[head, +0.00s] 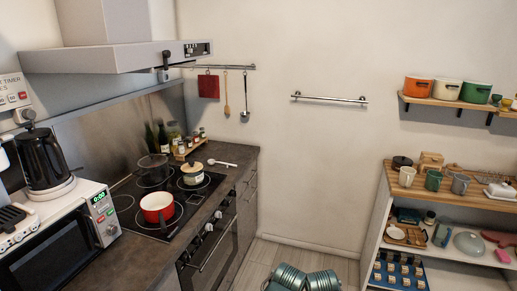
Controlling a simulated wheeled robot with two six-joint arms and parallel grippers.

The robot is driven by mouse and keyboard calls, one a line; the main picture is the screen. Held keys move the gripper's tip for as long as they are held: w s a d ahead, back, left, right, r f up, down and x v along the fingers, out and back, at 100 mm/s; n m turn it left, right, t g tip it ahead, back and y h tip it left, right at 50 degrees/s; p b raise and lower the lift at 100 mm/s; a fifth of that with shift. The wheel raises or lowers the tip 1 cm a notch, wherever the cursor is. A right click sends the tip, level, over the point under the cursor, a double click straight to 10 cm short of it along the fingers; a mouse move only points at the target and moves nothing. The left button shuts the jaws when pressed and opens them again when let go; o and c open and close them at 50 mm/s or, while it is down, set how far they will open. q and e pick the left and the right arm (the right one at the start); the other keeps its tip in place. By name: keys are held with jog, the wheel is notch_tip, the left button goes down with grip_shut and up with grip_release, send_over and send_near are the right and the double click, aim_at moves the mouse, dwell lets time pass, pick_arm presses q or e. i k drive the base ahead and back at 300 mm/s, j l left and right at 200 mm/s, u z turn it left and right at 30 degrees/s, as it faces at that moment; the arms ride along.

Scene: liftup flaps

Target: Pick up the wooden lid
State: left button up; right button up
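A small cream pot (192,178) stands on the back right part of the black cooktop. A tan lid (192,167) with a small dark knob sits on it and looks like the wooden lid, though it is small in the view.
A red pot (157,208) stands open at the front of the cooktop (128,206), and a dark pot (152,170) behind it. A white ladle (222,163) lies on the counter to the right. The range hood (120,58) overhangs the cooktop. Ribbed teal shapes show at the bottom edge.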

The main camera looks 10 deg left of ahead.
aim_at(192, 166)
jog(key=i+l+u, duration=0.1)
jog(key=i+u, duration=0.25)
jog(key=i+l+u, duration=0.15)
jog(key=i+u, duration=0.2)
jog(key=i+l+u, duration=0.8)
jog(key=l+u, duration=0.2)
jog(key=i+l+u, duration=0.15)
jog(key=l+u, duration=0.2)
jog(key=l, duration=0.15)
jog(key=i+l+u, duration=0.15)
jog(key=l+u, duration=0.15)
jog(key=l, duration=0.15)
jog(key=l+u, duration=0.35)
jog(key=l, duration=0.2)
